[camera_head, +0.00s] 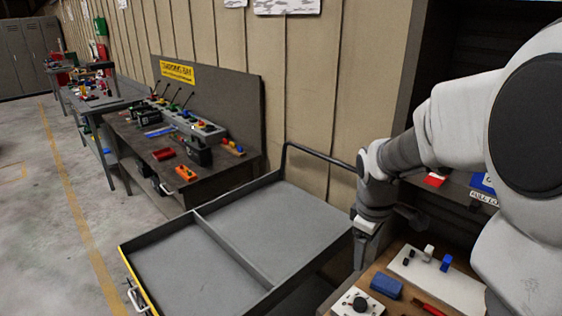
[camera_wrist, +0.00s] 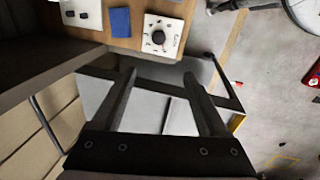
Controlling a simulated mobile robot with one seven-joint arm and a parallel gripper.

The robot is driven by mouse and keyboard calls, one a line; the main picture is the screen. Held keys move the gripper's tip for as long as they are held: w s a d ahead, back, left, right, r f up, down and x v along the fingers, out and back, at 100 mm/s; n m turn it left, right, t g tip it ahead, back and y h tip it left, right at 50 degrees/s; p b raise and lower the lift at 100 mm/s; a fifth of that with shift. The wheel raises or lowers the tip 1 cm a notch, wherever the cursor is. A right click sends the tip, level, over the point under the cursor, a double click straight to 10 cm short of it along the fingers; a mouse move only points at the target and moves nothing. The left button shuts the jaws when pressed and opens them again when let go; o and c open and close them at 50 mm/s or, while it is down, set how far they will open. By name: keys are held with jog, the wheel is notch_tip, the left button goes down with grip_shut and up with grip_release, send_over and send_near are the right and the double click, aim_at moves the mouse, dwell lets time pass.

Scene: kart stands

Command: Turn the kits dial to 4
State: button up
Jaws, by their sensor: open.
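The dial (camera_head: 359,304) is a black knob on a small white plate near the front edge of the wooden bench at lower right. It also shows in the wrist view, where the black knob (camera_wrist: 158,37) sits on its marked white plate at the top. The marks are too small to read, so I cannot tell the setting. My gripper (camera_head: 364,235) is above and behind the dial in the head view, apart from it. In the wrist view my gripper (camera_wrist: 160,78) has its two fingers spread with nothing between them, and the dial lies beyond the fingertips.
A blue block (camera_head: 386,285) lies beside the dial plate. A white board (camera_head: 440,278) with small pegs and a red tool (camera_head: 427,307) are to the right. A grey divided cart (camera_head: 197,223) stands empty to the left. A cluttered workbench (camera_head: 230,168) stands behind it.

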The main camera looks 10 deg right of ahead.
aim_at(361, 302)
jog(key=w+d+f+n+p, duration=0.1)
jog(key=f, duration=0.6)
jog(key=w+d+f+n+g+y+p, duration=0.1)
jog(key=f, duration=0.7)
jog(key=w+d+f+n+p, duration=0.1)
jog(key=f, duration=0.6)
jog(key=shift+w+d+f+n, duration=0.2)
jog(key=shift+d+f+n, duration=0.1)
jog(key=shift+n, duration=0.1)
grip_shut()
